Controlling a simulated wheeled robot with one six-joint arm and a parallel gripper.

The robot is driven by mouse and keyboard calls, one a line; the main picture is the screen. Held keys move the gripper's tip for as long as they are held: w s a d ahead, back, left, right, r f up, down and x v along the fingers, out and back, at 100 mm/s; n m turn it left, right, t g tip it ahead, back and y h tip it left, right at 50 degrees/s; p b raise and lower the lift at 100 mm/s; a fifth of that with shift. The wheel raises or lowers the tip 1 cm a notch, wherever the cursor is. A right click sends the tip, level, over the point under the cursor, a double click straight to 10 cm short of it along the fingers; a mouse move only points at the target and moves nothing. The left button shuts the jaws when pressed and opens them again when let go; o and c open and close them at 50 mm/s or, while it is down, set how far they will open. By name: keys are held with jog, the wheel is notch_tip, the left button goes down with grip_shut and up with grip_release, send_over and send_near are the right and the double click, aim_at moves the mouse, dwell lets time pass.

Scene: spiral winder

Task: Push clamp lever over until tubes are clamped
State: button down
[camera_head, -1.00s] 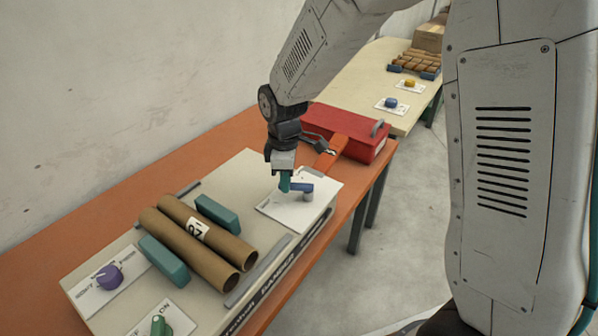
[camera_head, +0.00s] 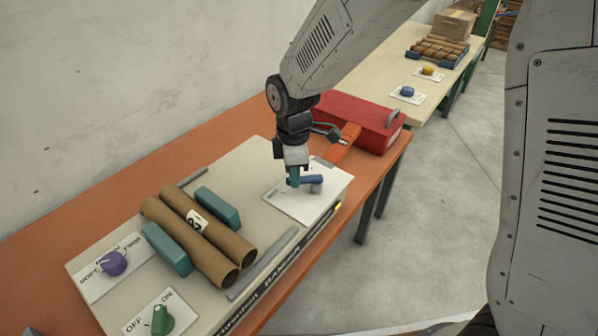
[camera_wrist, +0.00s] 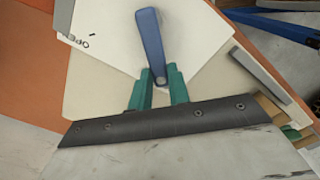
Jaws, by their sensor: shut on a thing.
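The blue clamp lever (camera_head: 309,180) sits on a white plate (camera_head: 292,204) at the machine's right end. Two brown cardboard tubes (camera_head: 193,254) (camera_head: 222,236) lie side by side between two teal clamp blocks (camera_head: 168,249) (camera_head: 217,208). I cannot tell whether the blocks press on them.
A purple knob (camera_head: 113,263) and a green OFF/ON knob (camera_head: 162,320) are on the machine's left part. A red toolbox (camera_head: 355,118) and an orange tool (camera_head: 344,144) lie behind my gripper on the orange table (camera_head: 95,217). A pale second table (camera_head: 376,72) stands beyond.

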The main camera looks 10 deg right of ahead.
jog(key=c, duration=1.3)
grip_release()
jog(key=shift+d, duration=0.25)
jog(key=shift+a, duration=0.15)
notch_tip(320, 180, up, 8)
jog(key=shift+f, duration=0.1)
jog(key=shift+s+m, duration=0.1)
jog(key=shift+m, duration=0.2)
jog(key=s+d+r+m, duration=0.3)
jog(key=s+d+m, duration=0.3)
jog(key=s+d, duration=0.1)
jog(key=s+d+r+m+t, duration=0.1)
jog(key=s+d+r+m, duration=0.2)
jog(key=s+d+m, duration=0.2)
jog(key=s+d+r+m, duration=0.4)
jog(key=s+d+m, duration=0.2)
jog(key=s+d, duration=0.3)
jog(key=shift+s+d+r+m, duration=0.1)
jog(key=shift+s+m, duration=0.2)
jog(key=shift+s, duration=1.65)
